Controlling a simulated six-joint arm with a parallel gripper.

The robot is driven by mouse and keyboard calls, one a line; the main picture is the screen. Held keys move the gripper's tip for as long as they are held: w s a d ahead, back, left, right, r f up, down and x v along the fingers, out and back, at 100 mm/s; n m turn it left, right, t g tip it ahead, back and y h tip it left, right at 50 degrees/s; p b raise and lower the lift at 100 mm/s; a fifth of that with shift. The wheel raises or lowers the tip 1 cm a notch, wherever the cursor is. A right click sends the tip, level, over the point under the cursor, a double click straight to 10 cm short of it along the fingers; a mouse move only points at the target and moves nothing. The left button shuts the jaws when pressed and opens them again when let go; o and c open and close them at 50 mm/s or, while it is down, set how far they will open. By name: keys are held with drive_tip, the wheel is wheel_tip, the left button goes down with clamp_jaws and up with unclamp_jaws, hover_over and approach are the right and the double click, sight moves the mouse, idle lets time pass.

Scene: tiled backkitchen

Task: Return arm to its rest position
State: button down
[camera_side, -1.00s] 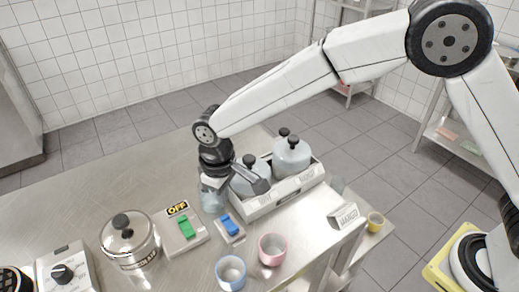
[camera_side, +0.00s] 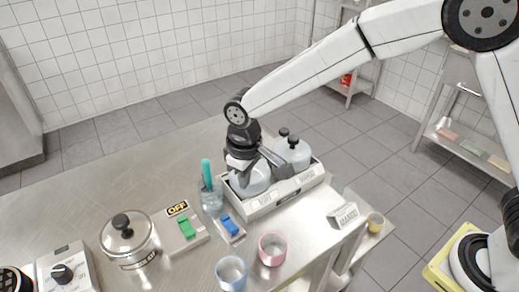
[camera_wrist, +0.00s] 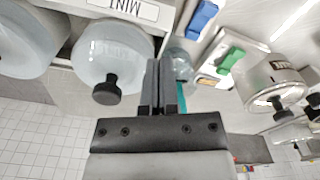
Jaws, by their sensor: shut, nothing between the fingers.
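My arm reaches in from the right over the steel table (camera_side: 110,190). My gripper (camera_side: 240,180) is in front of and over the nearer lidded jar in the white tray in the side view. In the wrist view my gripper (camera_wrist: 160,85) is shut and empty, its two fingers pressed together. A glass (camera_side: 211,200) with a teal-handled tool (camera_side: 206,173) in it stands just left of my gripper. In the wrist view the glass (camera_wrist: 182,58) shows beside the fingertips, with the teal handle partly hidden behind a finger.
The white tray (camera_side: 290,190) holds two jars with black knobs (camera_side: 292,150). A steel pot (camera_side: 128,240), a green switch box (camera_side: 181,230), a blue switch (camera_side: 229,224), a blue-rimmed cup (camera_side: 231,272) and a pink cup (camera_side: 272,249) stand along the front. The table's back left is clear.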

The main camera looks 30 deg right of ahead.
drive_tip(key=s+d+m+t, duration=0.1)
drive_tip(key=s+d+m, duration=0.1)
drive_tip(key=s+d, duration=0.5)
drive_tip(key=s+d+m+t, duration=0.1)
drive_tip(key=s+d+m, duration=0.2)
drive_tip(key=s+d, duration=0.4)
drive_tip(key=d, duration=0.8)
drive_tip(key=shift+d+r, duration=0.15)
drive_tip(key=shift+d, duration=0.25)
